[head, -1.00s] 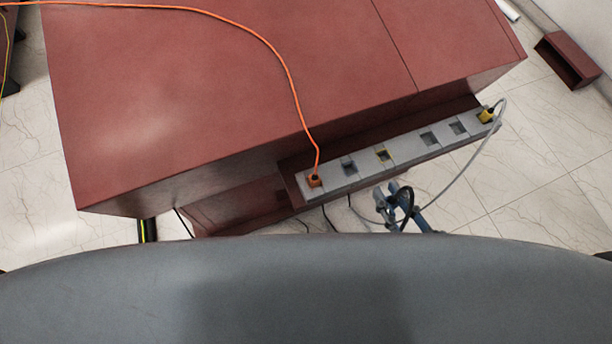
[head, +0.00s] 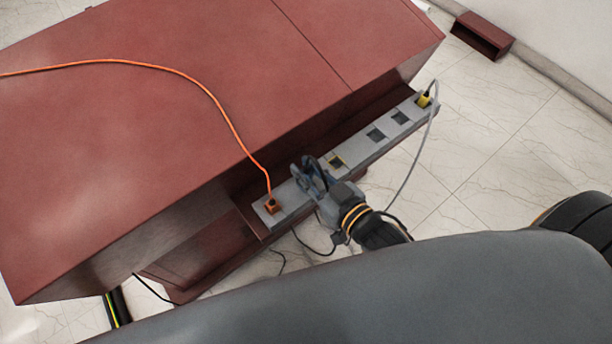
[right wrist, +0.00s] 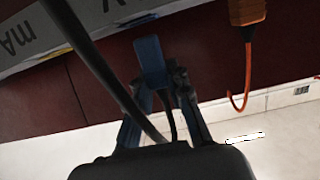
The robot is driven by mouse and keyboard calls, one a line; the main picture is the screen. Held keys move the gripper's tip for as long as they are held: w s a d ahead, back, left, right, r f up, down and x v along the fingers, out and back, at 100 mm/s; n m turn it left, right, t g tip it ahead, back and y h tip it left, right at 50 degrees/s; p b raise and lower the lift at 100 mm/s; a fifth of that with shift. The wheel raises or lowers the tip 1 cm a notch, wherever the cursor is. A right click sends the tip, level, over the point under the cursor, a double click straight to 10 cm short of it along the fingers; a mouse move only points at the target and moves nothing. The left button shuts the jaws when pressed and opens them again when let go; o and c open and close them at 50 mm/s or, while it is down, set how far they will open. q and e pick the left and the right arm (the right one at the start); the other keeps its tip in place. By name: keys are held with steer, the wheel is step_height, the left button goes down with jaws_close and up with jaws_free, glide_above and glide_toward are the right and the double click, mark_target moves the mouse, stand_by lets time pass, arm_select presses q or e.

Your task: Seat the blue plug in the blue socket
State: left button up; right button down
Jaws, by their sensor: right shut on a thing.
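My right gripper (head: 309,174) is shut on the blue plug (right wrist: 150,62), best seen in the right wrist view, with a dark cable trailing back from it. In the head view the gripper is over or just in front of the grey socket strip (head: 356,148), between the orange plug and the yellow-rimmed socket (head: 337,161). The gripper hides the strip behind it. No socket clearly shows as blue. In the right wrist view the plug is beside the strip's lettered face (right wrist: 35,35); I cannot tell whether they touch. My left gripper is not in view.
An orange plug (head: 272,206) sits at the strip's left end, its cable crossing the red-brown cabinet (head: 180,130). A yellow plug (head: 424,100) with a grey cable is at the right end. Two dark sockets (head: 376,133) between look empty. A black cable hangs below.

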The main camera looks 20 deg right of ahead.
step_height(320, 180, down, 3)
steer(key=shift+w+r, duration=0.15)
steer(key=shift+f, duration=0.3)
steer(key=shift+f, duration=0.1)
steer(key=c, duration=1.3)
jaws_free()
steer(key=shift+o, duration=0.2)
steer(key=v, duration=1.2)
steer(key=shift+b, duration=0.45)
